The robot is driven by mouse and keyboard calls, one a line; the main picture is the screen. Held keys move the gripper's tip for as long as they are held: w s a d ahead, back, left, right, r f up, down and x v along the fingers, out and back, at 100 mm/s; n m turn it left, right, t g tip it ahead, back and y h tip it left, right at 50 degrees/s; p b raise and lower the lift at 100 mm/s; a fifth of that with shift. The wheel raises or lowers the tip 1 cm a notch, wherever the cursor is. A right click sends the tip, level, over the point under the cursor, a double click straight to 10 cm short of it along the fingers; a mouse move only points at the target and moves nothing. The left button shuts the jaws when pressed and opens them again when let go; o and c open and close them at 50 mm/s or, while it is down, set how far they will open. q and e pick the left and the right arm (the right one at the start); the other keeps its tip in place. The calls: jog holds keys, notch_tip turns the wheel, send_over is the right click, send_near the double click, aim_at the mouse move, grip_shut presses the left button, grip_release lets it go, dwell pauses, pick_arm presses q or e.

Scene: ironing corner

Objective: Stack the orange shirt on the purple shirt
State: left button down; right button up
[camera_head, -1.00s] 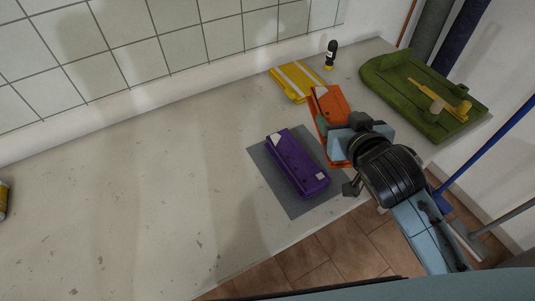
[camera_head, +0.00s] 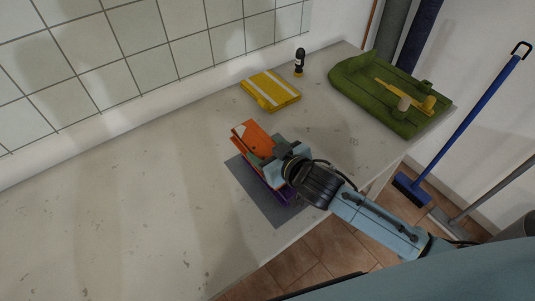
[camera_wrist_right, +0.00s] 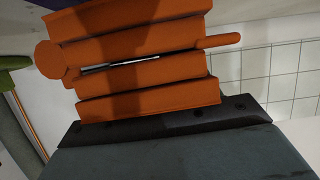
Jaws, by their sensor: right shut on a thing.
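The orange shirt (camera_head: 250,133) is folded and held in my right gripper (camera_head: 268,155), which is shut on it. It covers most of the purple shirt (camera_head: 268,195), whose lower edge shows below it. I cannot tell whether the two touch. The purple shirt lies on a dark grey mat (camera_head: 264,211). In the right wrist view the orange shirt (camera_wrist_right: 150,75) fills the middle, its folded layers edge-on, and a thin purple strip shows at the top. My left gripper is not in view.
A folded yellow shirt (camera_head: 270,91) with white stripes lies behind, near a small dark bottle (camera_head: 299,62). A blue broom (camera_head: 460,120) leans beyond. The table's left is clear.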

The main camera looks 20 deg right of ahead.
jog(key=shift+f, duration=0.45)
jog(key=shift+f, duration=0.2)
jog(key=o, duration=1.7)
jog(key=shift+r, duration=0.15)
jog(key=shift+s+d+r, duration=0.1)
jog(key=shift+s, duration=0.15)
jog(key=p+v, duration=0.1)
jog(key=v, duration=1)
jog(key=shift+s+r, duration=0.15)
jog(key=shift+s, duration=0.05)
